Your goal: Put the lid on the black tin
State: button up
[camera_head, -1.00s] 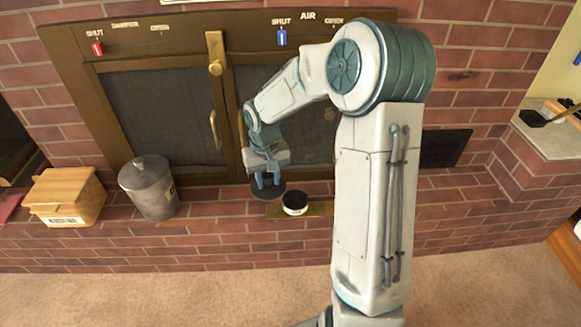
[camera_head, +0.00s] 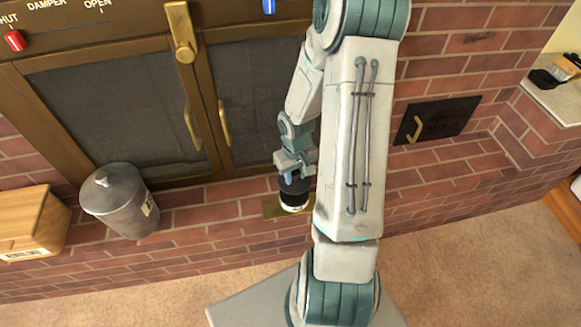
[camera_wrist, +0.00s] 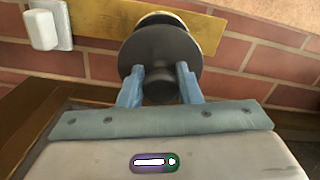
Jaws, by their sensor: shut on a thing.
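The black tin (camera_head: 295,205), with a pale label, stands on a brass plate (camera_head: 271,208) on the brick ledge. My gripper (camera_head: 289,174) points down above it, shut on the knob of a dark round lid (camera_head: 294,187). In the wrist view the lid (camera_wrist: 160,50) lies beyond my fingers (camera_wrist: 160,77), which hold its knob. A small part of the tin (camera_wrist: 162,18) shows past the lid's far edge; the lid hides the rest. In the head view the lid overlaps the tin's top; I cannot tell whether they touch.
A grey metal bin with a lid (camera_head: 117,203) and a wooden box (camera_head: 32,222) stand left on the ledge. The stove doors (camera_head: 120,115) with brass handles are behind. A small black hatch (camera_head: 437,120) is in the brick wall at right. Ledge right of the tin is partly hidden by my arm.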

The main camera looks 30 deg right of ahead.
aim_at(295, 181)
jog(key=shift+f+b, duration=2.65)
jog(key=shift+f, duration=0.45)
jog(key=shift+s+r, duration=0.1)
jog(key=shift+f, duration=0.2)
jog(key=o, duration=1.5)
